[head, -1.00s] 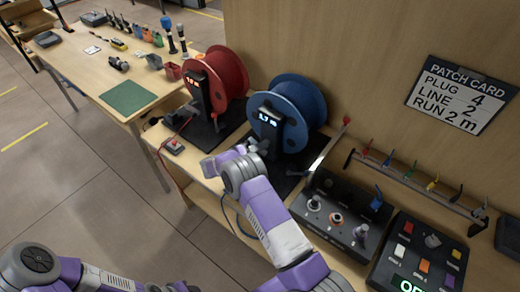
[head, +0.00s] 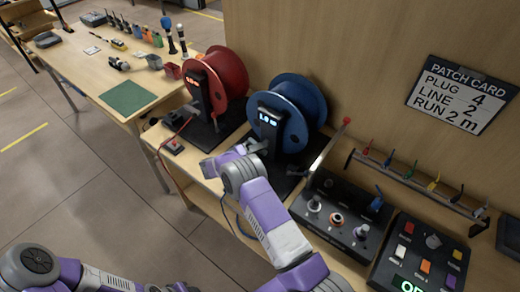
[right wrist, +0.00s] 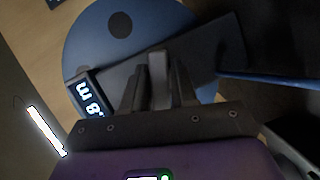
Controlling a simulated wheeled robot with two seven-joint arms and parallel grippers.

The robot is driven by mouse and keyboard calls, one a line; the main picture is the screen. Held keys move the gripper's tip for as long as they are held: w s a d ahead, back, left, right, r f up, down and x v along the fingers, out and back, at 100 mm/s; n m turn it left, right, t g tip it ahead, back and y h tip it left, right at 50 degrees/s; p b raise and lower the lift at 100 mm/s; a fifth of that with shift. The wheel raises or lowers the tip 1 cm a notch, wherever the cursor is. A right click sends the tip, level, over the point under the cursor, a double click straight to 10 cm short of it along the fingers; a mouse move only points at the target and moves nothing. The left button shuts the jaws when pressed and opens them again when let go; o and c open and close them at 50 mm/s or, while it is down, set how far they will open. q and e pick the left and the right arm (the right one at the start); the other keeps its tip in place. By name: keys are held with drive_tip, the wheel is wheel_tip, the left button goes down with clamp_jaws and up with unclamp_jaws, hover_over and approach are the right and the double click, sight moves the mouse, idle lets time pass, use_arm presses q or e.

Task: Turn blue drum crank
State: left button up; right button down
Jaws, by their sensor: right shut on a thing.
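The blue drum (head: 300,105) stands upright on a black base against the wooden panel, with a dark display post in front reading about 1.8 m. My right gripper (head: 258,150) is at the front of this drum, just below the display. In the right wrist view the gripper (right wrist: 158,88) is shut on a grey crank grip (right wrist: 158,72), with the blue drum face (right wrist: 120,28) and the lit display (right wrist: 88,97) behind it. The rest of the crank is mostly hidden by the fingers. My left arm shows at the bottom left, its gripper out of view.
A red drum (head: 222,75) with its own display stands to the left. A lever with a red tip (head: 346,122) and a black panel with knobs (head: 330,212) are close on the right. A patch card (head: 460,95) hangs on the panel, reading plug 4, line 2, run 2 m.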

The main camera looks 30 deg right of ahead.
drive_tip(key=shift+n+h+b, duration=0.3)
drive_tip(key=shift+n+b, duration=0.05)
drive_tip(key=shift+n, duration=0.15)
idle(1.4)
drive_tip(key=c, duration=1)
unclamp_jaws()
drive_tip(key=shift+c, duration=0.2)
drive_tip(key=a, duration=0.7)
drive_tip(key=shift+a+r, duration=0.2)
drive_tip(key=shift+a, duration=0.1)
